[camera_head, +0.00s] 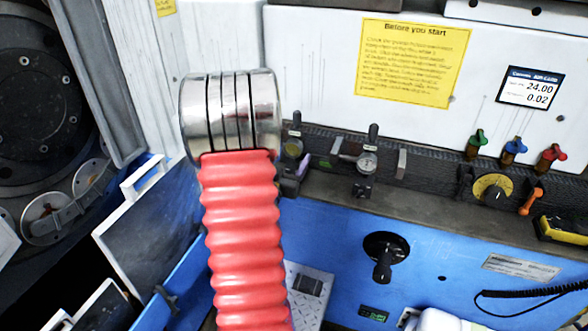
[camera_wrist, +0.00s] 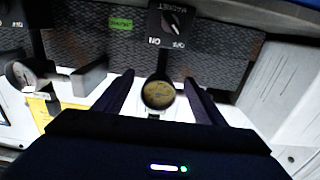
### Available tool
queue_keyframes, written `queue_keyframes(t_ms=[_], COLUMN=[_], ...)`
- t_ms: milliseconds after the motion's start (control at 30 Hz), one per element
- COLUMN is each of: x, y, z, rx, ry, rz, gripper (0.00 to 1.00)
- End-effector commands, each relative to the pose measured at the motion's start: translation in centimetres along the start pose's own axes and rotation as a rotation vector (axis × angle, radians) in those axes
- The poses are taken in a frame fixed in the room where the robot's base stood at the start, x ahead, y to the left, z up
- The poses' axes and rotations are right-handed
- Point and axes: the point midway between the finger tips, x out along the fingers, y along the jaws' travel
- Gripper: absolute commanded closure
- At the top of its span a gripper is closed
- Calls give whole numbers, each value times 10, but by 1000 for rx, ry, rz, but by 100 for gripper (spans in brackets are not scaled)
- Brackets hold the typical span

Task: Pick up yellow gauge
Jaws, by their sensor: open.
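The yellow gauge is a small round dial with a dull yellow face and dark rim (camera_wrist: 158,95). In the wrist view it sits between the two dark fingers of my gripper (camera_wrist: 158,79), with a visible gap on each side. In the head view the yellow gauge (camera_head: 292,148) is at the dark ledge, just right of my arm's metal end and partly hidden. My gripper is open and holds nothing. In the head view my arm hides most of the gripper; a purple part of it (camera_head: 303,166) shows below the gauge.
A second, white-faced gauge (camera_head: 367,162) stands to the right on the ledge; it also shows in the wrist view (camera_wrist: 20,75). A magnet switch (camera_wrist: 172,22) is close to the yellow gauge.

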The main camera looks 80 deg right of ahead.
Motion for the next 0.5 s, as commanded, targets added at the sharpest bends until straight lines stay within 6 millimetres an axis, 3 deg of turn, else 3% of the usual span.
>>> queue_keyframes(t_ms=[300,500], x=[40,44], y=[-2,-4], z=[0,1], rx=[0,-1], ry=[2,0], rz=[2,-1], gripper=[36,36])
